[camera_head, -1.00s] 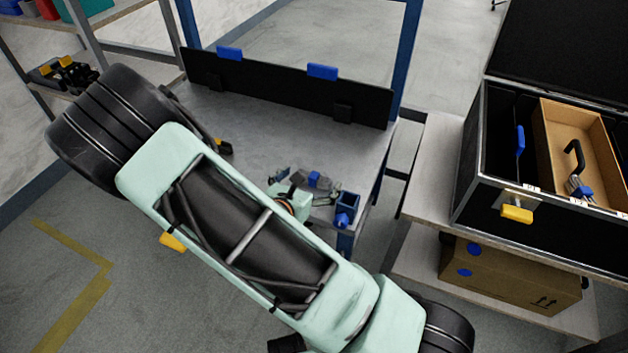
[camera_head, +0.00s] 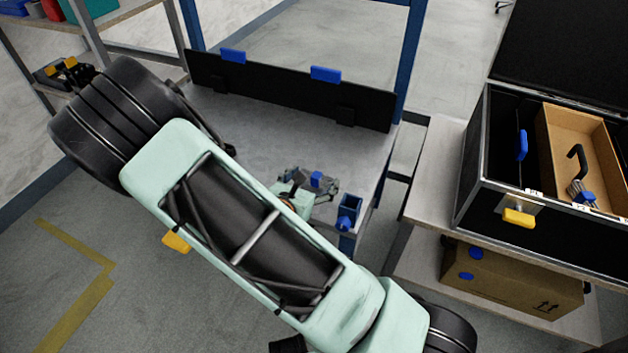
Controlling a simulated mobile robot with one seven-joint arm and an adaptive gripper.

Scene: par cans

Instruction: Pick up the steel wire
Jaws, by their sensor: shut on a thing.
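My gripper (camera_head: 318,184) is over the right part of the grey table, small in the picture and partly behind my mint-green arm. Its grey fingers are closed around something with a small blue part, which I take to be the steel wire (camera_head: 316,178). The wire's strand is too small to make out, and I cannot tell whether it touches the table top.
The table (camera_head: 235,105) has a black back panel (camera_head: 290,90) with blue clips. A blue open-topped holder (camera_head: 347,212) is at its right corner. To the right, an open black case (camera_head: 475,165) holds a wooden box (camera_head: 560,125). A cardboard box (camera_head: 510,285) stands below.

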